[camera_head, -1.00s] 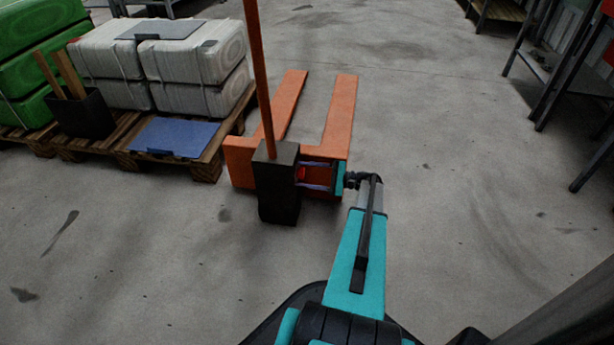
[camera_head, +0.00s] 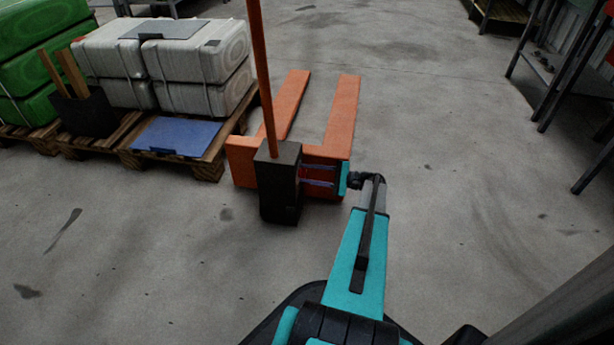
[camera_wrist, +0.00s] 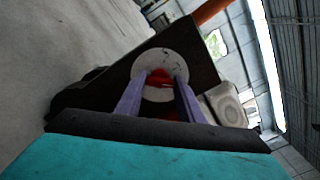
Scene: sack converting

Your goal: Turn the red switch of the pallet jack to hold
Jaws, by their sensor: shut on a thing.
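The orange pallet jack (camera_head: 240,158) stands on the floor in the middle of the head view, with a dark upright housing (camera_head: 279,187) and an orange handle bar. My gripper (camera_head: 303,177) reaches the right side of the housing from the right. In the wrist view the red switch (camera_wrist: 160,77) sits on a pale round plate (camera_wrist: 158,60) on the dark housing. My gripper's two purple fingers (camera_wrist: 160,88) are shut on the switch, one on each side. The switch is partly hidden between the fingers, and I see no label for its positions.
Pallets (camera_head: 204,169) with white sacks (camera_head: 207,55), green sacks (camera_head: 32,45), a blue sheet (camera_head: 176,136) and a black bin (camera_head: 87,112) stand left of the jack. A metal rack (camera_head: 566,85) stands at the right. The floor between is clear.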

